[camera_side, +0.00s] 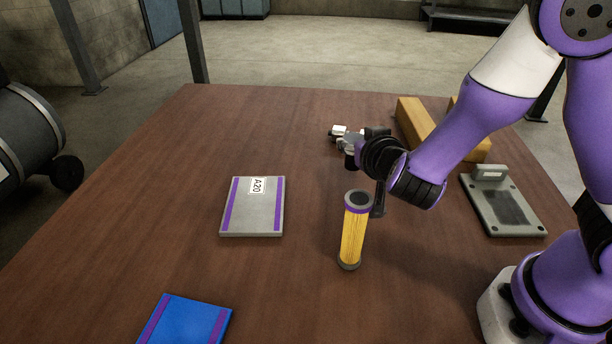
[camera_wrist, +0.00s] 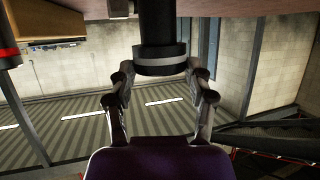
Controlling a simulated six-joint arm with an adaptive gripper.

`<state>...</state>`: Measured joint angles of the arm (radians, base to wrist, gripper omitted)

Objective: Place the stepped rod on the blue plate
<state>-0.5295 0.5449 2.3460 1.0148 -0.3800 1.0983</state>
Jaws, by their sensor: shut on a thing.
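My gripper (camera_side: 345,142) reaches out nearly level above the middle of the table. In the wrist view my gripper (camera_wrist: 160,82) has its two fingers closed on a dark stepped rod (camera_wrist: 158,28), which has a wide collar with a pale band near the fingers. The narrower part runs toward the table, which shows at the top of that view. The rod is small and unclear in the side view. The blue plate (camera_side: 185,322), with purple stripes, lies at the table's front left, apart from my gripper and cut off by the picture's bottom edge.
A yellow cylinder (camera_side: 353,235) stands nearer than my gripper. A grey plate marked A20 (camera_side: 254,222) lies to the left. Wooden blocks (camera_side: 415,120) and a grey-green fixture (camera_side: 503,205) lie at the right. A dark red-banded object (camera_wrist: 8,45) shows beside the rod.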

